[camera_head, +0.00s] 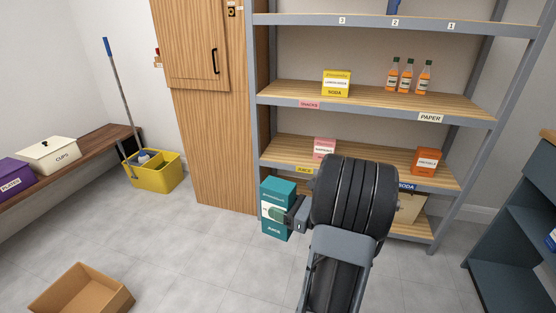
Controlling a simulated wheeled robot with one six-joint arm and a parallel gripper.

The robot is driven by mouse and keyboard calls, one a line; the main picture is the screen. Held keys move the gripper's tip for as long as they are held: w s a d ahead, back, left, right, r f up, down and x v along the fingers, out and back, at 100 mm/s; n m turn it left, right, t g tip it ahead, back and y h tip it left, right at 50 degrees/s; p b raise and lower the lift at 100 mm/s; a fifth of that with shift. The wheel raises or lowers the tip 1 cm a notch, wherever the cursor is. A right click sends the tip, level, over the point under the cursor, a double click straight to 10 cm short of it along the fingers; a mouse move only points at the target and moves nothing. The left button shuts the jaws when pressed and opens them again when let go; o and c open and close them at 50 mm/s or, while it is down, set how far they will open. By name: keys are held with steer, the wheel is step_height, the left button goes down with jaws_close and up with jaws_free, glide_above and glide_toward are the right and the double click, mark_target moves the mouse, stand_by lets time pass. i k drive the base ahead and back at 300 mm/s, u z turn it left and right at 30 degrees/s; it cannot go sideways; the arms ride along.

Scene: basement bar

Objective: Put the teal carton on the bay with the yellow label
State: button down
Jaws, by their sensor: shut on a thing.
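The teal carton (278,190), marked juice, is upright in front of the shelf's lower left part. My gripper (285,214) is shut on it from the right, and my arm comes up from below. I cannot tell whether the carton touches the floor. The yellow label (304,169) is on the left front edge of the lower middle shelf board, just above and right of the carton. A pink box (324,149) stands on that board behind the label. My arm hides part of the board's middle front.
The same board has an orange box (427,161) and a blue label (407,187) at right. The board above holds a yellow box (336,84) and several orange bottles (407,78). An open cardboard box (82,291) and a yellow bucket (154,172) stand on the floor at left.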

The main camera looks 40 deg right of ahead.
mark_target(287, 155)
steer(key=u, duration=0.35)
steer(key=i, duration=1.6)
steer(key=z, duration=0.7)
steer(key=i, duration=1.05)
steer(key=z, duration=1.55)
steer(key=i, duration=0.75)
steer(key=z, duration=0.75)
